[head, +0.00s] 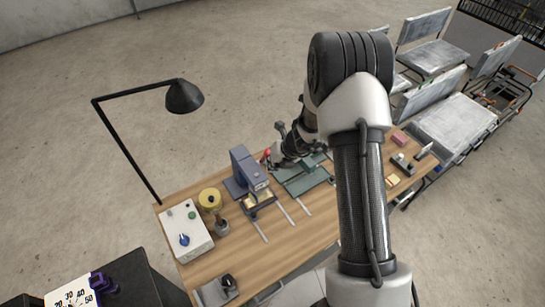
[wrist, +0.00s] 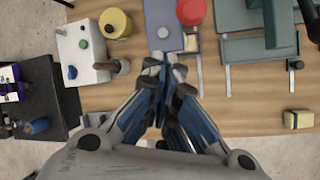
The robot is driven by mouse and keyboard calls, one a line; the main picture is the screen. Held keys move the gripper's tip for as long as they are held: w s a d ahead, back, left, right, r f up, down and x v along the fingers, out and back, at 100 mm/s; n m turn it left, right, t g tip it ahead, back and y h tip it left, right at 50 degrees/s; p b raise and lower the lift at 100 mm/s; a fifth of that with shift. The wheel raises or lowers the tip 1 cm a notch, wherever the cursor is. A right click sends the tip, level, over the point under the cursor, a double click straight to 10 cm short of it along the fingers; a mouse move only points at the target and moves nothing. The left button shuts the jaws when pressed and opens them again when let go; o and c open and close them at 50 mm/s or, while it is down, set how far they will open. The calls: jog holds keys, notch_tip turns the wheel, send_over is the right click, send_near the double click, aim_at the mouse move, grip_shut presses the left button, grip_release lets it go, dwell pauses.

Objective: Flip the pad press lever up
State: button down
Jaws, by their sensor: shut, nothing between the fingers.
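A blue-grey bench press (head: 246,172) stands on the wooden table, with a yellowish block at its foot. A red knob (head: 267,154), apparently the end of its lever, shows at the press's right, close to my gripper (head: 273,160). In the wrist view the press (wrist: 160,22) is at top centre, and the red knob (wrist: 191,10) is at the top edge, just beyond the fingertips. My gripper (wrist: 168,72) is shut and empty, pointing toward the press. I cannot tell whether it touches the lever. The lever's arm is mostly hidden.
A green fixture (head: 304,180) stands to the right of the press, partly behind my arm. A yellow spool (head: 209,198) and a white control box (head: 187,231) are to its left. A black lamp (head: 184,97) overhangs the left side. The table front (head: 262,252) has some bare room.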

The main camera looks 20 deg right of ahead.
jog(key=r, duration=0.1)
jog(key=d+r, duration=0.1)
jog(key=r, duration=0.1)
jog(key=r+p, duration=0.1)
jog(key=shift+w+d+r, duration=0.15)
jog(key=shift+d, duration=0.1)
